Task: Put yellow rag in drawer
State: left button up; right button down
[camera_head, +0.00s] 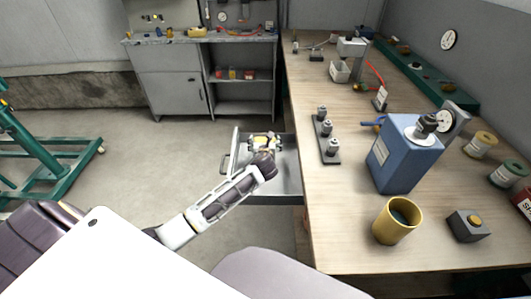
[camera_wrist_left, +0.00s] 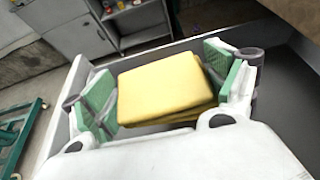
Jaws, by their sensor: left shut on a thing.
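The yellow rag (camera_wrist_left: 165,88) is a folded cloth block between the green-padded fingers of my left gripper (camera_wrist_left: 165,95), which is shut on it. In the head view the rag (camera_head: 265,140) is a small yellow patch at the tip of my left gripper (camera_head: 264,145). The open drawer (camera_head: 285,182) sticks out from the left side of the workbench. The gripper and rag are over the drawer, toward its far end. The drawer's grey wall (camera_wrist_left: 150,50) shows behind the rag in the wrist view. I cannot tell whether the rag touches the drawer's bottom. My right gripper is not in view.
The workbench (camera_head: 345,225) on the right carries a blue canister (camera_head: 400,160), a yellow cup (camera_head: 396,222) and a rack of small fittings (camera_head: 327,140). A grey cabinet (camera_head: 172,88) stands at the back. A green stand (camera_head: 60,165) is at left. Floor between is clear.

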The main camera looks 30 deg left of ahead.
pick_arm(q)
jog(key=shift+f, duration=0.8)
jog(key=shift+f+b, duration=0.45)
jog(key=shift+f, duration=1.15)
jog(key=o, duration=0.8)
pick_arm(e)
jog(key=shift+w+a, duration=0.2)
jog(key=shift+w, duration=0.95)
